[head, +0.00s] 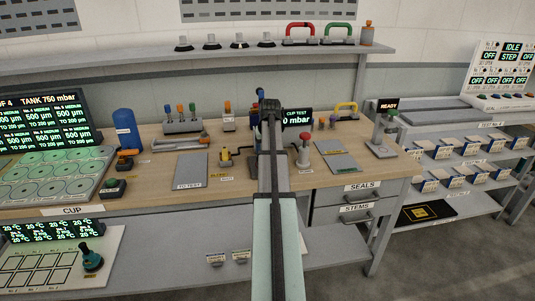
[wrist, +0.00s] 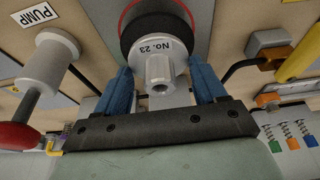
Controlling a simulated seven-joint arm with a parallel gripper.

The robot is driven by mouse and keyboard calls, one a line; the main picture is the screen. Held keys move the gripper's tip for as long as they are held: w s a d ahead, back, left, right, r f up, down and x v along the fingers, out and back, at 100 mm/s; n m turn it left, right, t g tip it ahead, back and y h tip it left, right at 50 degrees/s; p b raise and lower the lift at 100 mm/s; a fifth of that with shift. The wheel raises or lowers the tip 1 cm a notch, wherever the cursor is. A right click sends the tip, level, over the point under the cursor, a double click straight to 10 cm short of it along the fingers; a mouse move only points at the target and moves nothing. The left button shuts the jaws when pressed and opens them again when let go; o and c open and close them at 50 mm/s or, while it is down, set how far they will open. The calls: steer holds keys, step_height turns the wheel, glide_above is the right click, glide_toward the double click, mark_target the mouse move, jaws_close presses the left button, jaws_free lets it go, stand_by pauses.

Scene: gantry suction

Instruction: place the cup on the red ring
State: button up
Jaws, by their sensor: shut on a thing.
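The cup (wrist: 159,50) shows in the wrist view as a pale fitting with a hex stem, labelled No. 23. My gripper (wrist: 163,88) is shut on it, with one blue finger on each side. A dark round piece with a thin red ring (wrist: 128,17) shows behind the cup, at the top of the picture. The cup overlaps much of the ring, and I cannot tell whether they touch. In the head view my arm hides the cup and the ring.
A red-knobbed post (head: 303,150) stands right of my arm, near a grey plate (head: 341,164). A yellow-handled tool (head: 346,109) lies farther back. A TO TEST plate (head: 190,170) lies left on the bench. A READY stand (head: 383,135) is at the right end.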

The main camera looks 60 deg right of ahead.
steer(key=shift+f, duration=1.1)
steer(key=shift+f, duration=0.15)
steer(key=o, duration=1.1)
steer(key=v, duration=1.2)
